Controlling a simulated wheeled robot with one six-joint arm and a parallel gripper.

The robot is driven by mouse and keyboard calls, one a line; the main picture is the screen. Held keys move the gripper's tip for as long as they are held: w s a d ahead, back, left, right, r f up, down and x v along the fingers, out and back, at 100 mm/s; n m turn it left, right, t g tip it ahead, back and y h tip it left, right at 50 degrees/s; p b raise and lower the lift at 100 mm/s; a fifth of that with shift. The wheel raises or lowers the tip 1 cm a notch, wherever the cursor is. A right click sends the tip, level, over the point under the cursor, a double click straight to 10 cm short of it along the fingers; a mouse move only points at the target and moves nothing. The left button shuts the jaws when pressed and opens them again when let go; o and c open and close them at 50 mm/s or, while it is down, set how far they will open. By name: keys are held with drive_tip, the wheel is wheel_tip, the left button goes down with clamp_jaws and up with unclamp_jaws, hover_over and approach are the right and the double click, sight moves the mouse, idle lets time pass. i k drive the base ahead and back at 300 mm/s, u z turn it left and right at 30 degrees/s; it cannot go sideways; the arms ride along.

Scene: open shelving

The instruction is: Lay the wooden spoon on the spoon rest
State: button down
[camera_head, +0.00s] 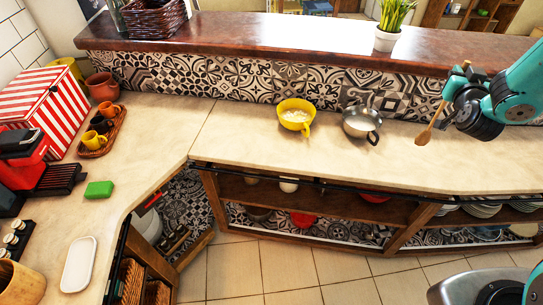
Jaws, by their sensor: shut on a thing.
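The wooden spoon (425,136) is at the right, its bowl end pointing down and its handle running up, tilted, into my gripper (448,98). My gripper is shut on the handle and holds the spoon above the right part of the counter. My fingers are small and partly hidden here. A flat white oblong dish with rounded corners (79,264), which looks like the spoon rest, lies empty on the left counter near its front edge. It is far from my gripper, across the corner of the counter.
A yellow bowl (295,115) and a metal pan (360,123) stand on the back counter (240,135), left of my gripper. A green sponge (98,189), a tray of cups (103,133) and a red machine (25,150) are on the left counter. A raised ledge (250,35) runs behind.

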sight(79, 264)
drive_tip(key=i, duration=1)
drive_tip(key=u, duration=3.15)
